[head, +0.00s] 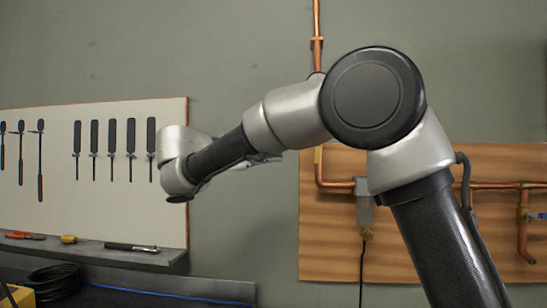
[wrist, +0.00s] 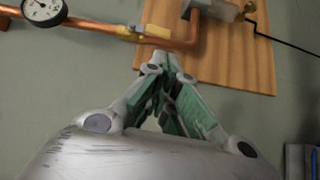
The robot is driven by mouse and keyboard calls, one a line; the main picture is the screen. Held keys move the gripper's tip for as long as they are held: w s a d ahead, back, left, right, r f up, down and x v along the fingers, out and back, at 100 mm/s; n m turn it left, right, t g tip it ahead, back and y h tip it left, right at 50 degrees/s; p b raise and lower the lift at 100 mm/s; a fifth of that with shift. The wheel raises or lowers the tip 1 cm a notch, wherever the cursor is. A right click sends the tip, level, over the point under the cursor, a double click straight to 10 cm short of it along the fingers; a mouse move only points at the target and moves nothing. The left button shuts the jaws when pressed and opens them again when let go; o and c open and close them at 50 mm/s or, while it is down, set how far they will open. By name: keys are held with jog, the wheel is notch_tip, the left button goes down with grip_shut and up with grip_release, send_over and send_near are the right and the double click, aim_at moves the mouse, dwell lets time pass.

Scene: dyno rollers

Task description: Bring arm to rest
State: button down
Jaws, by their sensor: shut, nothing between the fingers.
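My arm crosses the head view from the lower right, bends at a large dark joint, and reaches left to its silver wrist end.
Copper pipes (head: 333,183) run across the wooden board (head: 420,240) on the wall behind my arm. A white tool panel (head: 60,180) hangs at left over a ledge with hand tools. A round gauge (wrist: 44,10) shows in the wrist view. Bare wall lies between panel and board.

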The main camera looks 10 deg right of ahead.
dwell(0.3)
notch_tip(320, 180, down, 15)
jog(key=d+n+g+y, duration=0.2)
jog(key=n+y, duration=0.3)
jog(key=y, duration=0.1)
jog(key=s+d+f+m+g+y, duration=0.2)
jog(key=s+d+f+y, duration=0.2)
jog(key=s+d+f, duration=0.4)
jog(key=s+d+f+m+g+y, duration=0.2)
jog(key=s+d+f+y, duration=0.15)
jog(key=s+d, duration=0.4)
jog(key=s+d+m+t+y, duration=0.2)
jog(key=s+d+m, duration=0.3)
jog(key=s, duration=0.8)
jog(key=shift+s+d+f+m+t, duration=0.15)
jog(key=shift+s+d+m+t, duration=0.2)
jog(key=shift+d, duration=0.65)
